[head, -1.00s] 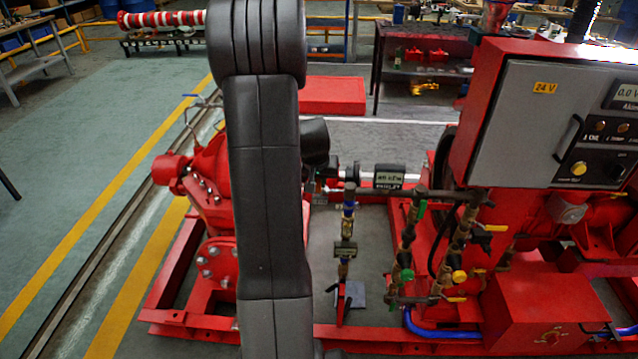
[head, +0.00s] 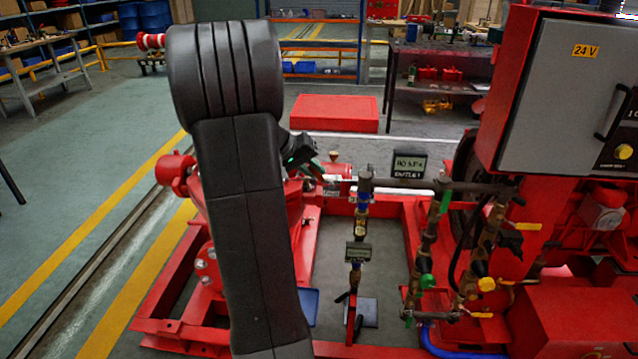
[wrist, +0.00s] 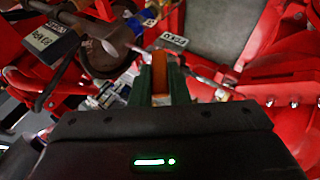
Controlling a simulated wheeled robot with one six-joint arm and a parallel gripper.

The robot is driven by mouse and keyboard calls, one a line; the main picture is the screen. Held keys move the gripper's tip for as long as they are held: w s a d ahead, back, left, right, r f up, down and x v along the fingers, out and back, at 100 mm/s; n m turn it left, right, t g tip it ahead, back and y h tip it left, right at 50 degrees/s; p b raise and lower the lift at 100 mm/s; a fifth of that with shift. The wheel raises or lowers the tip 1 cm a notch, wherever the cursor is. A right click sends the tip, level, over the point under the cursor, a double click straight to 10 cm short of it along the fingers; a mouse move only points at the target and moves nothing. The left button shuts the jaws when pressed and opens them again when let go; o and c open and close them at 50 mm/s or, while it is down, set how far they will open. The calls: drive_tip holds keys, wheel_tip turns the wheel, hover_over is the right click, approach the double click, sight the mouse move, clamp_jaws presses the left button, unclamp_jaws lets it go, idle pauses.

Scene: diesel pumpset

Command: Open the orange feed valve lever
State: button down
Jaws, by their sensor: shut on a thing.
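The orange feed valve lever (wrist: 160,72) stands between my fingers in the wrist view, and its upper part shows above them. My gripper (wrist: 155,88) is shut on it, with a dark green finger on either side. A small white label (wrist: 174,40), apparently reading FEED, is just above and to the right of the lever. In the head view my gripper (head: 322,174) is small, to the right of my dark arm, near the pipework. The lever cannot be made out there.
A display marked OUTLET (head: 409,165) stands to the right of my gripper. Pipes with green-handled valves (head: 428,281) and yellow-handled valves (head: 486,284) stand further right. A grey control box (head: 560,90) fills the upper right. A red frame (head: 180,325) surrounds the pipework.

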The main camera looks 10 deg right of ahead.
drive_tip(key=a+f+n+g+h+b, duration=0.1)
drive_tip(key=a+f+n+h+b, duration=0.2)
drive_tip(key=f+h+b, duration=0.3)
drive_tip(key=shift+w+h+b, duration=0.45)
drive_tip(key=shift+h+b, duration=1.55)
drive_tip(key=shift+b, duration=1.05)
drive_tip(key=shift+f, duration=0.15)
drive_tip(key=c, duration=1.4)
unclamp_jaws()
drive_tip(key=a, duration=0.4)
drive_tip(key=s+a, duration=0.1)
drive_tip(key=a, duration=0.4)
drive_tip(key=a+p, duration=0.1)
drive_tip(key=a, duration=0.3)
drive_tip(key=shift+s+a+f, duration=0.1)
drive_tip(key=shift+s+a, duration=0.2)
drive_tip(key=shift+a, duration=0.05)
